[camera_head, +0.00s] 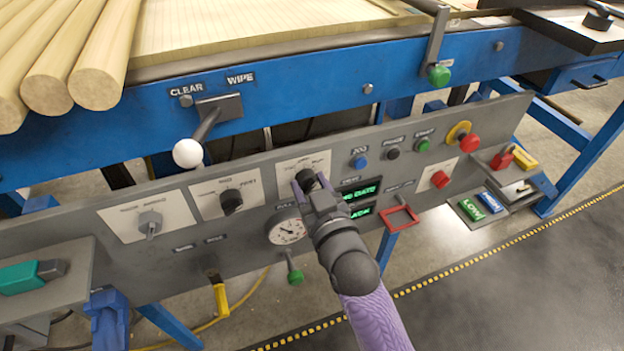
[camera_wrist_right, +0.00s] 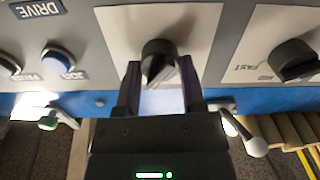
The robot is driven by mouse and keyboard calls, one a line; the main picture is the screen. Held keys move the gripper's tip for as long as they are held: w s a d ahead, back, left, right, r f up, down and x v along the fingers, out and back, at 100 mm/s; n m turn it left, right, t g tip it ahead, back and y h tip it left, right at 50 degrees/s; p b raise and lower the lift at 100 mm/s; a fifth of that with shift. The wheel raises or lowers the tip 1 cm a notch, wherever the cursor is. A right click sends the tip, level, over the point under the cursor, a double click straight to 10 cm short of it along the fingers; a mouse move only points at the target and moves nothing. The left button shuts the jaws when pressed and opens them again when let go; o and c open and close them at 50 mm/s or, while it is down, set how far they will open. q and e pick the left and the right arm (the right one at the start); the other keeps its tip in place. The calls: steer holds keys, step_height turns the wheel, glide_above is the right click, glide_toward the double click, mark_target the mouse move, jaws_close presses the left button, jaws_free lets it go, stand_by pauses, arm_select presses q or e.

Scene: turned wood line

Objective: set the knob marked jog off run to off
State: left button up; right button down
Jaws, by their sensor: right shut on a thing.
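The black knob (camera_head: 307,180) sits on a white plate (camera_head: 318,160) on the sloping grey panel. The small lettering on its plate is too blurred to read for sure. In the right wrist view the same knob (camera_wrist_right: 158,60) stands between the two fingers. My right gripper (camera_head: 308,190) is shut on this knob, with one finger on either side; it also shows in the right wrist view (camera_wrist_right: 158,88). The gripper covers part of the plate, and I cannot tell which mark the knob points to. My left gripper is not in view.
Another black knob (camera_head: 231,201) and a grey knob (camera_head: 150,223) are to the left. A round gauge (camera_head: 288,230) and green displays (camera_head: 362,192) are close to my gripper. A white-ball lever (camera_head: 188,153) sticks out above the panel. Buttons line the right side.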

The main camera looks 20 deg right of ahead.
steer(key=n+p, duration=0.2)
steer(key=n, duration=0.1)
steer(key=shift+r, duration=0.15)
steer(key=shift+n+p, duration=0.7)
steer(key=shift+n, duration=0.6)
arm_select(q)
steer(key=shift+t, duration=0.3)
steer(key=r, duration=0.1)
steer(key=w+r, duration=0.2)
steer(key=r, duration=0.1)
arm_select(e)
steer(key=shift+n, duration=0.4)
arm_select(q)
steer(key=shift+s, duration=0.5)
arm_select(e)
steer(key=shift+c, duration=1)
jaws_free()
steer(key=shift+f, duration=0.2)
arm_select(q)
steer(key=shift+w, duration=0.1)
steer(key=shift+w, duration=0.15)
